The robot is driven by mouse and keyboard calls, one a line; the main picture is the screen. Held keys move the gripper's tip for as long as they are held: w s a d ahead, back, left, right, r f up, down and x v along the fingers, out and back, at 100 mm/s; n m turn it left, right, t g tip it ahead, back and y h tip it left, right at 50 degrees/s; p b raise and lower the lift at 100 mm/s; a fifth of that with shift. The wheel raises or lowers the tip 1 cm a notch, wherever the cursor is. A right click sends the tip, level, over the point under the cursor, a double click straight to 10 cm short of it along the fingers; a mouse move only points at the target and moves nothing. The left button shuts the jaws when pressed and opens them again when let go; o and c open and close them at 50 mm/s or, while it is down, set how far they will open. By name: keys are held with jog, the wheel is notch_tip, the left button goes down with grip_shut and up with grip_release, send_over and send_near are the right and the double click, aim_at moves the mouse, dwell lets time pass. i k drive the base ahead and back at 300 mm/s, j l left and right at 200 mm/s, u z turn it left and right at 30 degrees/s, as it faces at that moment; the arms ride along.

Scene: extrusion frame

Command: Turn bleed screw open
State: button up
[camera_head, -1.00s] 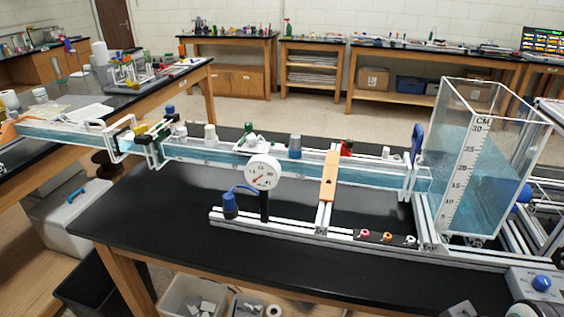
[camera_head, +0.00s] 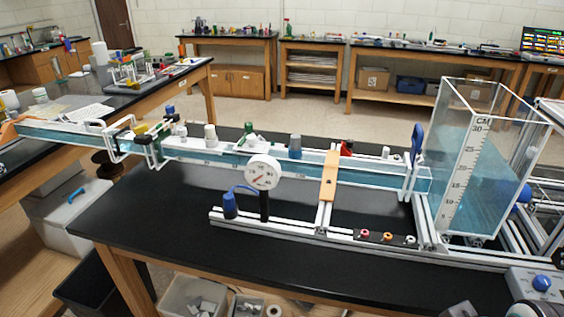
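I cannot make out for sure which part is the bleed screw. A clear water channel (camera_head: 222,157) runs along an aluminium extrusion frame (camera_head: 300,230) on the black bench. A round white dial gauge (camera_head: 263,172) stands at its front, with a blue-capped part (camera_head: 230,205) and tube to its left. Small fittings sit along the channel top: a green-and-white one (camera_head: 249,141), a grey-blue one (camera_head: 295,147) and a red one (camera_head: 347,148). Red, orange and white round fittings (camera_head: 387,236) sit on the front rail. My gripper is not clearly visible.
A tall water tank (camera_head: 462,165) with a scale stands at the right. A control box with a blue knob (camera_head: 542,283) is at the lower right. Dark rounded shapes cut off by the bottom right edge are unclear. The bench front (camera_head: 200,255) is clear.

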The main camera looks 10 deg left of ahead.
aim_at(182, 130)
jog(key=u, duration=1.45)
